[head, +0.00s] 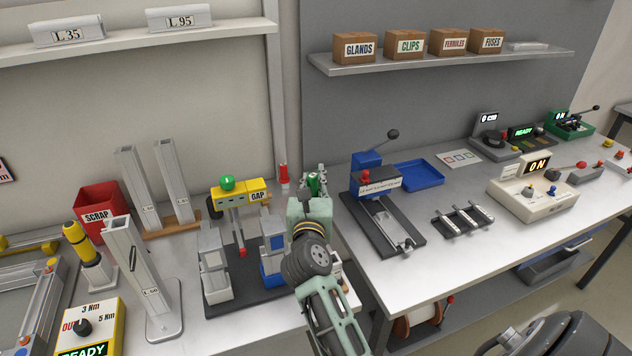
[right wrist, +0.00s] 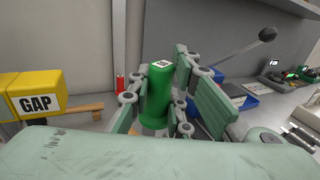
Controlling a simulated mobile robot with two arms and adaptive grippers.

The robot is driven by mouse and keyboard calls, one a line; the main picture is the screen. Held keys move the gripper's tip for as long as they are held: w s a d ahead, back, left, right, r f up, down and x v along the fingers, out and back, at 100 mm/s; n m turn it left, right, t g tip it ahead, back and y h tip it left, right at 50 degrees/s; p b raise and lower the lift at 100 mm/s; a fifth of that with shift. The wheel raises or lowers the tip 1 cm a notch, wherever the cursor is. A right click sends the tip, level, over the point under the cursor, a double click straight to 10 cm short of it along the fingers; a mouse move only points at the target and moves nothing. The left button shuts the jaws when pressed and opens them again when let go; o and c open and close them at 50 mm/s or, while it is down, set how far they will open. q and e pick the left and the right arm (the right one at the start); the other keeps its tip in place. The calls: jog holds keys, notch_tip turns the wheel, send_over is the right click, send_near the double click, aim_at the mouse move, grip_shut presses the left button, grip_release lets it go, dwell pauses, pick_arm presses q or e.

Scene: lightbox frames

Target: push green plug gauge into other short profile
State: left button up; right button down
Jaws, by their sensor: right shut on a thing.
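The green plug gauge (right wrist: 158,98) stands upright between the fingers of my right gripper (right wrist: 160,104), which is shut on it. In the head view a bit of the gauge's green (head: 313,184) shows at my right gripper (head: 316,180), above the gap between the two benches. Two short metal profiles stand in the GAP fixture: one in a white holder (head: 212,240) and one in a blue holder (head: 272,225). The gauge is apart from both. A taller profile labelled L 60 (head: 132,260) stands farther left. My left gripper is not in view.
The yellow GAP head (head: 240,193) stands over the fixture; it also shows in the right wrist view (right wrist: 35,98). A red piece (head: 283,176) is behind. A rack with two tall profiles (head: 139,180) and a red SCRAP bin (head: 98,208) stand left.

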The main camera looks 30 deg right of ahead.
aim_at(315, 195)
jog(key=shift+d+f, duration=0.1)
jog(key=shift+d, duration=0.1)
notch_tip(315, 195, down, 2)
jog(key=shift+b, duration=0.8)
jog(key=shift+f+b, duration=0.7)
jog(key=shift+f, duration=0.2)
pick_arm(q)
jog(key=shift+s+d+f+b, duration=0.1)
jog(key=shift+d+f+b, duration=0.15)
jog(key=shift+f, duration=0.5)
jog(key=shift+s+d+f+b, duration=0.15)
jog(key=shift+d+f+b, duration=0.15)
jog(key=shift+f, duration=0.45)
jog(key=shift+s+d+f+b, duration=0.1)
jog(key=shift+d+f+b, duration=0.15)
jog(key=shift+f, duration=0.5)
pick_arm(e)
jog(key=shift+f, duration=0.95)
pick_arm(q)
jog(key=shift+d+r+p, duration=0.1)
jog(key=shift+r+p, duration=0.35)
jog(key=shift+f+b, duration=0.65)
pick_arm(e)
jog(key=shift+s+f, duration=0.1)
jog(key=shift+f, duration=0.65)
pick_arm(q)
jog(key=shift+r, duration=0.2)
